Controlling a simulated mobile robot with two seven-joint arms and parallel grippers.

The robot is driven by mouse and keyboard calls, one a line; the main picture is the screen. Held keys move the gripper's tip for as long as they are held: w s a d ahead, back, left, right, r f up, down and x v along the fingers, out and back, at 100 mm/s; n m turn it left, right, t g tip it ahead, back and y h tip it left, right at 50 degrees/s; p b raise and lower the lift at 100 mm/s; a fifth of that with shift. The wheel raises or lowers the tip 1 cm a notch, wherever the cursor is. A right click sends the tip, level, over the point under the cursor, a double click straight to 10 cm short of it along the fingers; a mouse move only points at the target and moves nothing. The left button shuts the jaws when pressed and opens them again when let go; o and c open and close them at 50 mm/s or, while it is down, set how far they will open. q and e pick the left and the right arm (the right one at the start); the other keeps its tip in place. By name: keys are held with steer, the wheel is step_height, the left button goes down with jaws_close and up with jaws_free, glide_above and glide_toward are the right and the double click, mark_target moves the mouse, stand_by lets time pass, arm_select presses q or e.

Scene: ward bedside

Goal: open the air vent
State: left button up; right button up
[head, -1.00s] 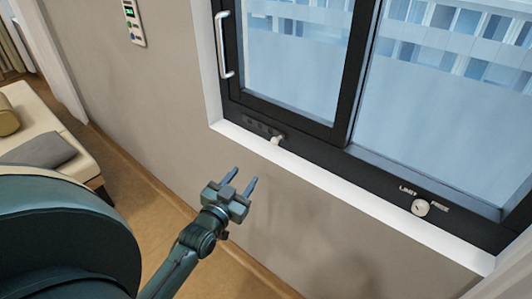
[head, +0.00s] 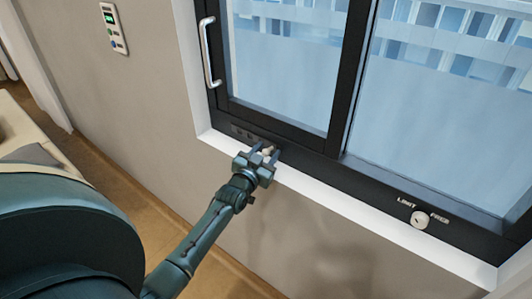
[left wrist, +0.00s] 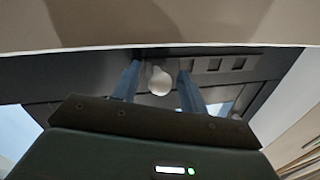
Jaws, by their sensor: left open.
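A small white knob (head: 268,150) sits on the dark lower window frame, beside a row of small dark vent slots (head: 243,132). My left gripper (head: 264,151) is open at the knob, one finger on each side of it. In the left wrist view the knob (left wrist: 160,81) shows between the two blue fingers, with gaps on both sides. The slots (left wrist: 222,65) show to its right there. Whether the vent is open behind the slots I cannot tell. My right gripper is not in view.
A second round knob (head: 420,220), marked LIMIT and FREE, is on the frame at the right. A white sill (head: 340,202) runs below the frame. A metal handle (head: 209,52) is on the left sash. A wall panel (head: 113,28) hangs at the upper left.

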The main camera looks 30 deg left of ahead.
arm_select(q)
steer(key=shift+a, duration=0.1)
jaws_close()
stand_by(0.3)
steer(key=shift+s+d+p, duration=0.1)
steer(key=shift+d+p, duration=0.55)
steer(key=shift+d, duration=0.65)
jaws_free()
steer(key=shift+s+d, duration=0.1)
steer(key=shift+s, duration=0.05)
